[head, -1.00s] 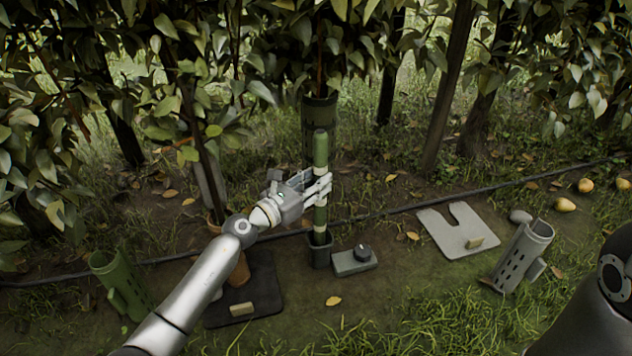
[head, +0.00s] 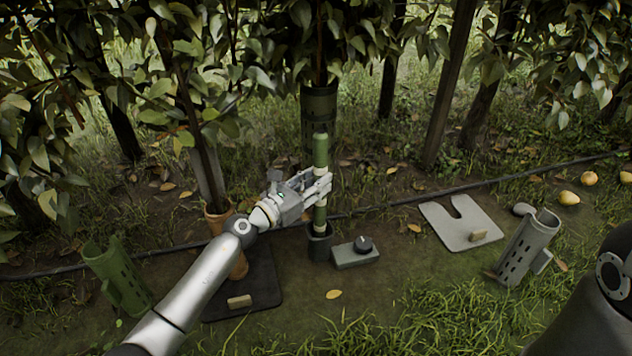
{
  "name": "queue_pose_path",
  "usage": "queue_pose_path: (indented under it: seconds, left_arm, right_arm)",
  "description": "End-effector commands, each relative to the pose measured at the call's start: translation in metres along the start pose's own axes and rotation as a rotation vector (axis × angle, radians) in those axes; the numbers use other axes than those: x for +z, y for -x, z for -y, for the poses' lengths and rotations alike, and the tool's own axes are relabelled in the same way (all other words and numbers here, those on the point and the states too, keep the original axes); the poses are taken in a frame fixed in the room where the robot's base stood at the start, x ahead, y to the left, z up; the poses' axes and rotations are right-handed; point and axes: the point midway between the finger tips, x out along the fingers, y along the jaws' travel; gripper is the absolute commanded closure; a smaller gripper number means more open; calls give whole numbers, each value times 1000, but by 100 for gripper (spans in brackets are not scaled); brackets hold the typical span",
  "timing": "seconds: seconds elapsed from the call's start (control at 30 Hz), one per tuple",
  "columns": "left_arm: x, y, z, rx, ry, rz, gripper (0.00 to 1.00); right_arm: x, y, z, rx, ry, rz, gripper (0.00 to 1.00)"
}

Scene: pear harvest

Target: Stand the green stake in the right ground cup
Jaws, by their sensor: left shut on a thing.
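The green stake (head: 320,152) with pale bands stands about upright near the middle of the head view. My left gripper (head: 322,187) is shut on it around mid-length. The stake's lower end is at the mouth of a dark ground cup (head: 319,247) and seems to be inside its rim; its tip is hidden. No second ground cup shows clearly. My right arm shows only at the right edge, with its gripper out of view.
A grey box with a dark knob (head: 354,254) sits right of the cup. A green tube (head: 117,278) and a dark mat (head: 262,290) are left. A dark green trunk guard (head: 320,108) stands behind the stake.

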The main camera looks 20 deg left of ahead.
Motion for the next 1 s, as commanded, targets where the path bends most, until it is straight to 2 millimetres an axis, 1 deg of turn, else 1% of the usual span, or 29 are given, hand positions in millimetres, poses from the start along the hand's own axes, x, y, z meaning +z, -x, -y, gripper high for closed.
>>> queue_pose_path:
  seconds: [0.17,0.2,0.37,0.7,1.0]
  left_arm:
    - [1,0,0,0,0,2,100]
    - [1,0,0,0,0,2,67]
    - [1,0,0,0,0,1,47]
    - [-1,2,0,0,0,-2,46]
    - [0,24,0,0,0,-2,46]
  right_arm:
    - [0,0,0,0,0,0,26]
    - [0,0,0,0,0,0,26]
    - [0,0,0,0,0,0,26]
    - [0,0,0,0,0,-1,26]
    - [0,-4,-1,0,0,-1,26]
